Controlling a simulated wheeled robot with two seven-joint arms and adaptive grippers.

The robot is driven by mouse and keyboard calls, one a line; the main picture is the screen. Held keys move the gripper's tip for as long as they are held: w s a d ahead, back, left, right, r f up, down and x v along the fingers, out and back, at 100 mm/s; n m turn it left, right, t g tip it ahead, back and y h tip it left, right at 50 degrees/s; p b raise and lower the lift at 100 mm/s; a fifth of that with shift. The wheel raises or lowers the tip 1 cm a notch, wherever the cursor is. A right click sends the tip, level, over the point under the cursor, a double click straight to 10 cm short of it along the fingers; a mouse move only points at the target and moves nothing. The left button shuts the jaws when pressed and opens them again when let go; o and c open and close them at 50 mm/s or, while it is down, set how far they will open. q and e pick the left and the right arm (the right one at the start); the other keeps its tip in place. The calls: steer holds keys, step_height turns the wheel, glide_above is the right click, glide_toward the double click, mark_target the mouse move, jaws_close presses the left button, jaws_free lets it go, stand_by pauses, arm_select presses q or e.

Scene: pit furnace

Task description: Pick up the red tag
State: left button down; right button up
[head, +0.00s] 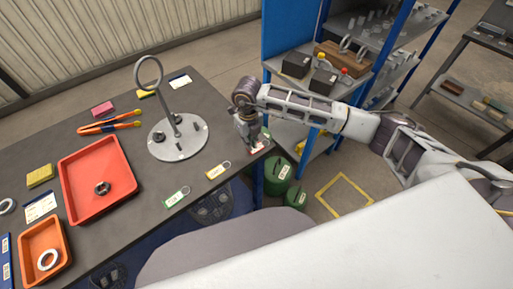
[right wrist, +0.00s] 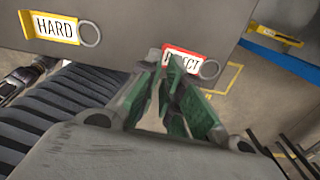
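The red tag (head: 259,148) lies flat at the right edge of the dark table, partly hidden by my right gripper in the head view. In the right wrist view the red tag (right wrist: 188,58) has a white label ending in "ECT" and a metal ring to its right. My right gripper (head: 251,143) points down over it. In the right wrist view its green-padded fingers (right wrist: 165,68) stand apart with a narrow gap at the tips. One fingertip covers part of the label; I cannot tell whether it touches.
A yellow tag (head: 218,170) reading "HARD" and a green tag (head: 176,197) lie left of the red one. A red tray (head: 98,180) is farther left. A blue shelf (head: 290,30) stands beyond the table's right edge.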

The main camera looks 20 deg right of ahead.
steer(key=f, duration=0.1)
steer(key=f+p, duration=0.1)
steer(key=f, duration=0.1)
steer(key=shift+w+a+f, duration=0.15)
steer(key=shift+w+f, duration=0.05)
steer(key=shift+f, duration=0.7)
jaws_close()
steer(key=shift+r, duration=0.15)
step_height(320, 180, up, 10)
steer(key=b, duration=0.1)
stand_by(0.4)
stand_by(0.6)
